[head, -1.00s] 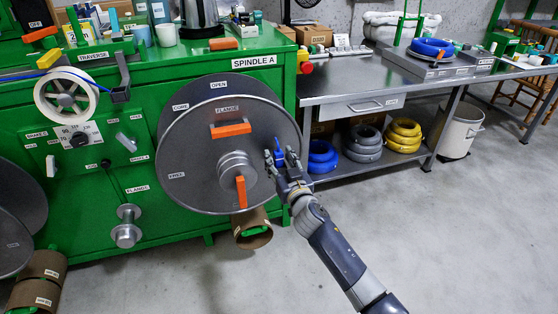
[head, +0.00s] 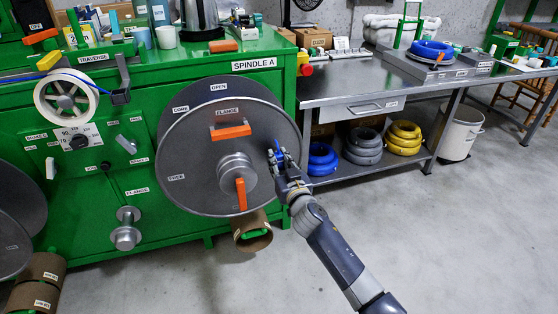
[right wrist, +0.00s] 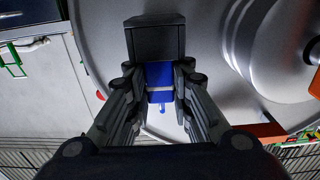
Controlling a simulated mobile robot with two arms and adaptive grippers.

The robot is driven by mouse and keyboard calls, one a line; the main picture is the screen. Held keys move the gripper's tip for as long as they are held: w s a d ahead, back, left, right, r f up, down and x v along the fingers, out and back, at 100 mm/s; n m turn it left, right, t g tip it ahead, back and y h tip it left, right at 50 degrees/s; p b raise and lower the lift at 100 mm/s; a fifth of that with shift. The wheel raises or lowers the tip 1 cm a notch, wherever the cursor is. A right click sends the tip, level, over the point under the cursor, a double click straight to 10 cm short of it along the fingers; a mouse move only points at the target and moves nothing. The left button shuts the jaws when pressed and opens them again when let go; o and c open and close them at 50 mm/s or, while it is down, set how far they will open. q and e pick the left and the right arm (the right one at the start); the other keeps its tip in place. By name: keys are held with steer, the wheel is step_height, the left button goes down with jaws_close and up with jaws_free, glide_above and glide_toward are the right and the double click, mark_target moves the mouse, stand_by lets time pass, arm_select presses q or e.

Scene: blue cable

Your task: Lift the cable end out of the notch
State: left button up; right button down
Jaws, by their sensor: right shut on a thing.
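My right gripper (head: 281,164) is at the right edge of the grey flange (head: 200,150) on spindle A. Its fingers (right wrist: 159,80) are closed on both sides of the blue cable end (right wrist: 159,73), which has a pale band and a thin blue tip. A bit of blue also shows between the fingers in the head view (head: 279,154). A dark grey block (right wrist: 154,40) sits right against the cable end in the right wrist view. I cannot make out the notch itself or whether the cable end is still in it. My left gripper is not in view.
Orange handles (head: 231,132) stick out from the flange near its hub (head: 236,170). A steel bench (head: 345,84) stands to the right, with blue, grey and yellow coils (head: 403,137) on its lower shelf. The floor in front is clear.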

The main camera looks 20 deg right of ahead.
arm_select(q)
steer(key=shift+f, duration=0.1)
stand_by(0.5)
arm_select(e)
steer(key=shift+r, duration=0.15)
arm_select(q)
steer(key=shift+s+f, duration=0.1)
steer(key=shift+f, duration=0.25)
arm_select(e)
steer(key=shift+r, duration=0.1)
steer(key=shift+w+r, duration=0.1)
arm_select(q)
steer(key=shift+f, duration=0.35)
steer(key=shift+p, duration=0.3)
arm_select(e)
steer(key=shift+r, duration=0.15)
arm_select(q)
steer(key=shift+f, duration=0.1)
